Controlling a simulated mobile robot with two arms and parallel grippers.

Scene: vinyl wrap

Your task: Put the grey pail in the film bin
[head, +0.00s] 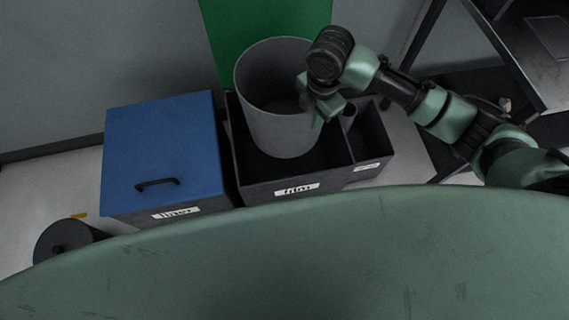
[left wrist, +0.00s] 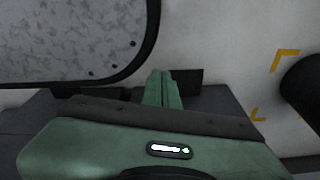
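The grey pail (head: 280,131) is upright in the head view, with its lower part within the opening of the dark film bin (head: 283,188). Whether its base touches the bin floor is hidden. My right gripper (head: 316,106) is at the pail's right rim, its fingers closed on the wall there. My left gripper (left wrist: 163,89) shows in the left wrist view with its fingers together and nothing between them; it is not in the head view.
A bin with a blue lid (head: 163,150) and black handle stands left of the film bin. A narrower dark compartment (head: 370,140) adjoins on the right. A dark round container (head: 62,241) is at the lower left. A dark shelf frame (head: 520,75) stands at right.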

